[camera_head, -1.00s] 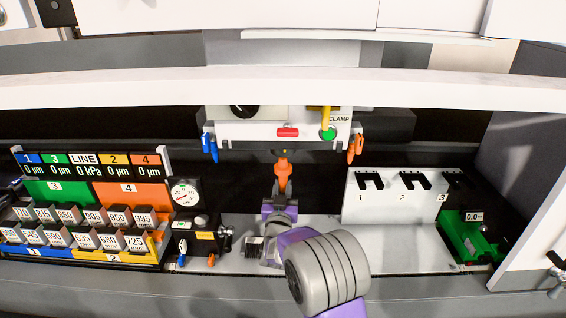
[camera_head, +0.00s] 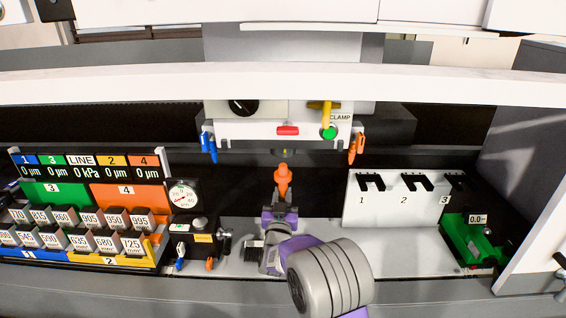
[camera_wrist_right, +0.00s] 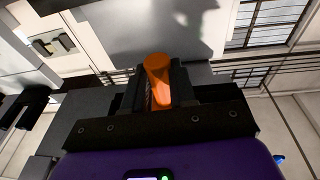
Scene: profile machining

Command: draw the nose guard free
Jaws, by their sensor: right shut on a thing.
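The orange nose guard (camera_head: 282,180) stands upright in my right gripper (camera_head: 280,208), below the machine head (camera_head: 268,132). A small gap shows between the guard's top and the dark spindle nose (camera_head: 285,152) above it. In the right wrist view the guard (camera_wrist_right: 158,70) sits between the two dark fingers (camera_wrist_right: 160,92), which are shut on it. Its lower end is hidden by the fingers. My left gripper is not in view.
A white rack (camera_head: 395,205) with slots numbered 1 to 3 stands to the right, beside a green tray (camera_head: 470,238). Labelled blocks on coloured trays (camera_head: 125,198) and a dial gauge (camera_head: 183,195) are at left. Blue (camera_head: 208,146) and orange (camera_head: 357,148) clips flank the head.

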